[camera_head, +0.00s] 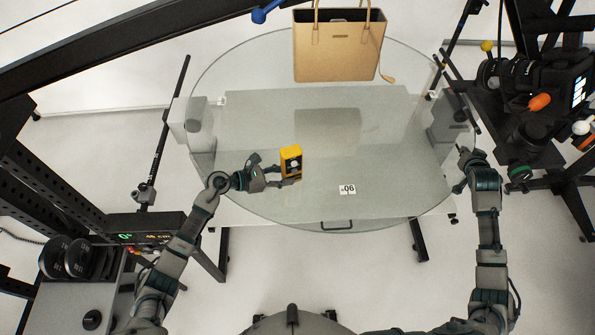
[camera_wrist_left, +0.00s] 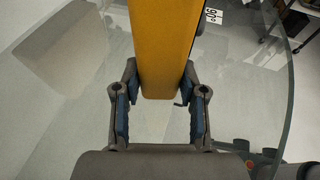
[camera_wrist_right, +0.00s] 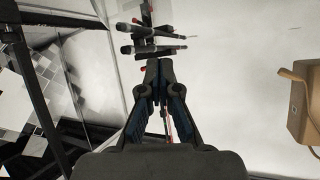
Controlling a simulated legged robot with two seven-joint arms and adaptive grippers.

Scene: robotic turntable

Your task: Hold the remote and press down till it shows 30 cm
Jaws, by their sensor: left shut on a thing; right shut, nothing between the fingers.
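The remote (camera_head: 291,160) is a yellow box with a dark lower face and light round buttons. My left gripper (camera_head: 277,174) is shut on it and holds it above the left part of the glass turntable. In the left wrist view the yellow remote (camera_wrist_left: 160,50) stands between both fingers (camera_wrist_left: 160,112). My right gripper (camera_head: 464,160) is shut and empty at the right edge of the turntable. Its fingers meet in the right wrist view (camera_wrist_right: 162,80). A display box (camera_head: 150,237) at lower left shows green and yellow digits, too small to read surely.
The round glass turntable (camera_head: 400,110) fills the middle. A tan handbag (camera_head: 338,50) stands at its back, also seen in the right wrist view (camera_wrist_right: 305,100). Black camera gear (camera_head: 535,90) crowds the right; dark racks stand left.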

